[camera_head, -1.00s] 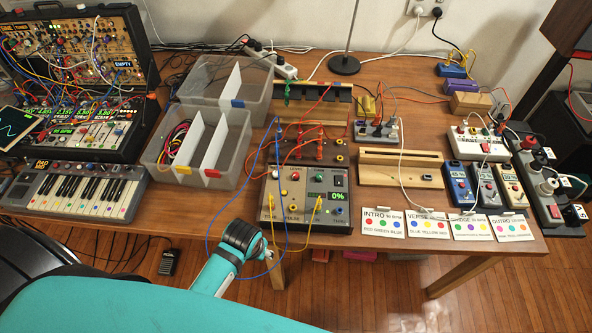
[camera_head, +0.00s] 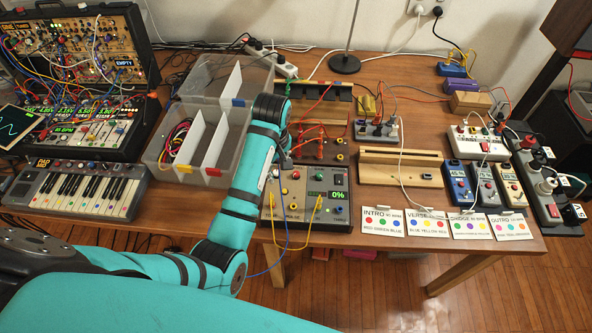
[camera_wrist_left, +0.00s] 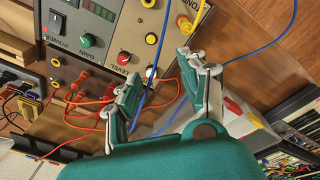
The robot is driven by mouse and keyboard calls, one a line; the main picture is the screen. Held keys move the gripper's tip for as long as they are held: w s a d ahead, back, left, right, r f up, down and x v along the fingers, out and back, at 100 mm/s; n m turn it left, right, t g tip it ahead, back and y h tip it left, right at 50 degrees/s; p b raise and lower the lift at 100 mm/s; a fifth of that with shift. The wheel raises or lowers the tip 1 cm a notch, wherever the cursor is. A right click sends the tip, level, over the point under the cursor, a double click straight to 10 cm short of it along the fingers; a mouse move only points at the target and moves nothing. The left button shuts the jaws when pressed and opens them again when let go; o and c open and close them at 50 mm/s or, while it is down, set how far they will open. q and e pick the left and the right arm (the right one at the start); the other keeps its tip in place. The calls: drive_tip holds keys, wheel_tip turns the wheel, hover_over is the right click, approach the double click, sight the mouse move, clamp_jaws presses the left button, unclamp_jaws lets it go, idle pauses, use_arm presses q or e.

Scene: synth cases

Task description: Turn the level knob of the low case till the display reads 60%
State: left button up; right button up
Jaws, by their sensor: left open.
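The low case (camera_head: 303,208) stands at the table's front edge, and its lit display (camera_head: 337,195) reads 0%. Its red level knob (camera_head: 296,175) is on the upper left of the panel; in the left wrist view the red knob (camera_wrist_left: 123,58) sits beside the LEVEL label, near the green gain knob (camera_wrist_left: 87,40). My left gripper (camera_head: 283,165) reaches over the case's upper left corner, small and partly hidden by my arm. In the left wrist view its fingers (camera_wrist_left: 157,66) are apart and hold nothing, with the red knob just beyond the left fingertip. My right gripper is not in view.
Blue cables (camera_wrist_left: 262,45) and a yellow cable (camera_head: 318,208) plug into the case, close to my fingers. Red cables (camera_head: 319,142) crowd the unit behind. A divided clear bin (camera_head: 160,150) is left of my arm. Printed cards (camera_head: 383,228) lie to the right.

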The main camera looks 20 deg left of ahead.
use_arm(q)
drive_tip(key=w+d+r+n+g, duration=0.1)
drive_tip(key=w+d+r+n, duration=0.25)
drive_tip(key=w+r, duration=0.35)
drive_tip(key=b, duration=0.2)
approach(296, 173)
drive_tip(key=shift+n+h, duration=0.3)
drive_tip(key=shift+n, duration=0.15)
drive_tip(key=f, duration=0.9)
drive_tip(key=shift+a, duration=0.25)
drive_tip(key=shift+c, duration=0.4)
clamp_jaws()
